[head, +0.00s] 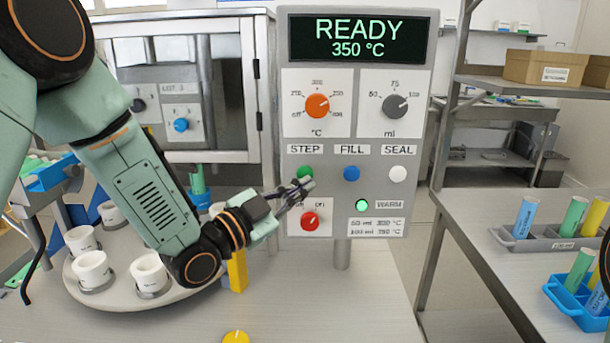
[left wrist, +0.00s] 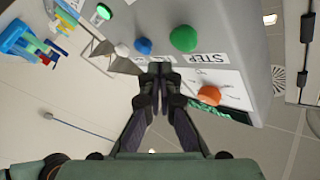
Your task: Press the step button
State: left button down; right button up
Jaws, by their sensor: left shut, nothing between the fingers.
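The control panel (head: 357,136) has a green button (head: 304,171) under the STEP label (head: 305,149). My left gripper (head: 308,184) is shut and empty, its fingertips just below the green button in the head view and partly overlapping its lower edge. In the left wrist view the green button (left wrist: 183,38) is beyond and right of the shut fingertips (left wrist: 160,68). Whether the tips touch anything cannot be told. The display (head: 358,38) reads READY 350 °C. My right gripper is not in view.
A blue button (head: 351,173), a white button (head: 398,174) and a red knob (head: 310,219) are close by on the panel. An orange knob (head: 317,105) is above. White cups (head: 149,272) stand on a round tray (head: 122,303) at left. A side table (head: 500,265) holds coloured tubes.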

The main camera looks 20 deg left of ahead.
pick_arm(q)
jog(key=shift+s+d, duration=0.25)
jog(key=shift+s, duration=0.6)
jog(key=shift+s+d, duration=0.2)
jog(key=shift+s, duration=0.65)
